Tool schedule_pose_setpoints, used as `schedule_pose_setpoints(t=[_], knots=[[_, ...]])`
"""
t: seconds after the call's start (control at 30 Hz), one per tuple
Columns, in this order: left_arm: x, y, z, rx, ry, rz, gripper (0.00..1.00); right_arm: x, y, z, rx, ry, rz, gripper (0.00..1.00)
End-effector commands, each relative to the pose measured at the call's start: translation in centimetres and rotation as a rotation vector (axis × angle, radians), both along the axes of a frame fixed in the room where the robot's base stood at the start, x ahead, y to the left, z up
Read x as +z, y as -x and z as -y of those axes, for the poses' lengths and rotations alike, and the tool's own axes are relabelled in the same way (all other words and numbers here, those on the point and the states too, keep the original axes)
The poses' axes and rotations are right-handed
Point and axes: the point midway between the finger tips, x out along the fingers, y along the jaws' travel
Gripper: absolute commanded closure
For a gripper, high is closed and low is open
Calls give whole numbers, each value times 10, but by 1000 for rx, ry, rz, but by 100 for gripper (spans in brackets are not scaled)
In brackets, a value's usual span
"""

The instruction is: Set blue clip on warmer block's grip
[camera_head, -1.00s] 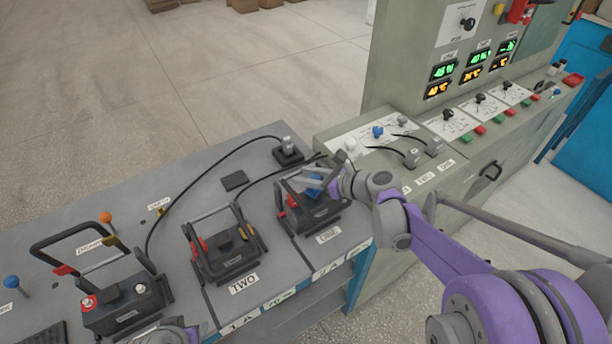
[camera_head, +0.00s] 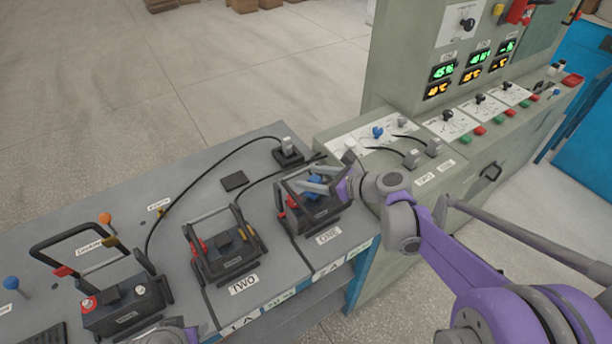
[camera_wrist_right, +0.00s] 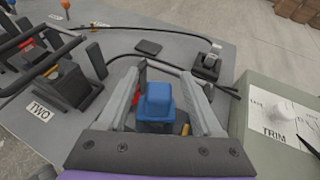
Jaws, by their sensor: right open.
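The blue clip (camera_head: 314,185) is at the top middle of the dark block labelled ONE (camera_head: 318,217). In the right wrist view the blue clip (camera_wrist_right: 158,103) stands between my two fingers. Gaps show on both sides of it. My right gripper (camera_head: 318,178) is open around the clip, not closed on it. The fingers hide part of the clip and the block's handle, so I cannot tell exactly how the clip sits. The block labelled TWO (camera_head: 226,259) stands to the left with its handle raised. My left gripper's fingers are not seen.
Another dark block (camera_head: 122,311) with a raised handle stands at the far left. Green and orange displays (camera_head: 437,90) glow on the cabinet. Black cables run across the grey bench to a connector (camera_head: 288,152). The bench behind block TWO is mostly clear.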

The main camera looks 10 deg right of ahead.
Motion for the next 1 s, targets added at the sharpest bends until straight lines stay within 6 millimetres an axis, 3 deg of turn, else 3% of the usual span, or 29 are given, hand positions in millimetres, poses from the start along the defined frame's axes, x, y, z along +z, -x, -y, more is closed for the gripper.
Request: schedule_pose_setpoints(t=[0.4,0.7,0.77,0.87,1.0], knots=[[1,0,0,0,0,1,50,32,57,53,-3,0,0,33],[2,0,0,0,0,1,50,35,71,57,18,31,7,33],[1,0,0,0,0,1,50,29,79,48,58,108,24,33],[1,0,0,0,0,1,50,10,108,26,207,361,86,33],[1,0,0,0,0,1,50,-27,169,3,570,853,241,33]])
